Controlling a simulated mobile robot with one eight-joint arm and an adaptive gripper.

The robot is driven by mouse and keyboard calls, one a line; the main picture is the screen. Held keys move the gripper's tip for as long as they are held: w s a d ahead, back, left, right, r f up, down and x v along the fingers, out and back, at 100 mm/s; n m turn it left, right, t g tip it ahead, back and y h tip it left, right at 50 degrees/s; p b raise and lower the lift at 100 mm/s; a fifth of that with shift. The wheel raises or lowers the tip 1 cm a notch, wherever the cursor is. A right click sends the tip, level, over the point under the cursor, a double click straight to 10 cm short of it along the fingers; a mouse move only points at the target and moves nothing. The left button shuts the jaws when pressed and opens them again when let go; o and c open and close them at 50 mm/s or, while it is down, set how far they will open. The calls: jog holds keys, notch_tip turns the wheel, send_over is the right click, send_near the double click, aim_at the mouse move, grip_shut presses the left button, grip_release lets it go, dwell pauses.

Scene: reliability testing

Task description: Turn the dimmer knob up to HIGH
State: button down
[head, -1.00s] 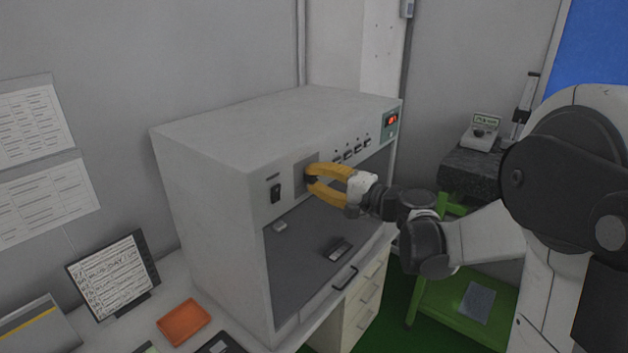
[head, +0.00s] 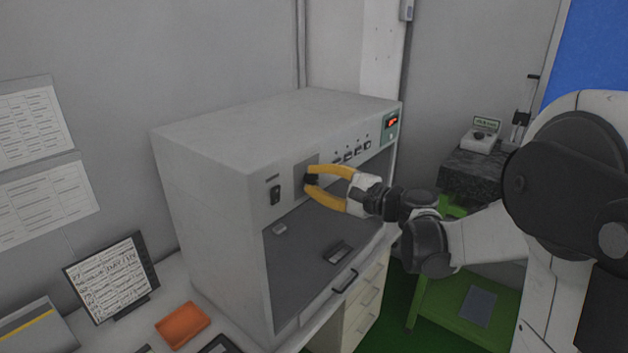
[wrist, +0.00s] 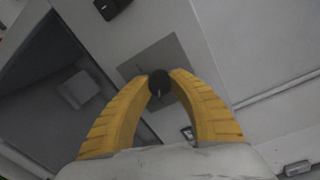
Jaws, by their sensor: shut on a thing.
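The dimmer knob (wrist: 158,86) is small, round and black, with a light pointer mark. It stands on a grey plate (wrist: 150,62) on the front of the white cabinet (head: 235,185). The knob also shows in the head view (head: 311,181), partly covered by the fingertips. My gripper (wrist: 159,84) has yellow fingers, one on each side of the knob, and is shut on it. In the head view my gripper (head: 312,181) reaches the panel from the right. I cannot read any HIGH marking.
A black rocker switch (head: 275,194) is left of the knob. The cabinet's open bay (head: 320,245) lies below. An orange tray (head: 182,325) sits on the bench.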

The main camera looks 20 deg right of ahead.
jog(key=shift+r, duration=0.1)
jog(key=c, duration=1.1)
grip_release()
jog(key=shift+c, duration=0.2)
jog(key=shift+d, duration=0.1)
jog(key=v, duration=1.2)
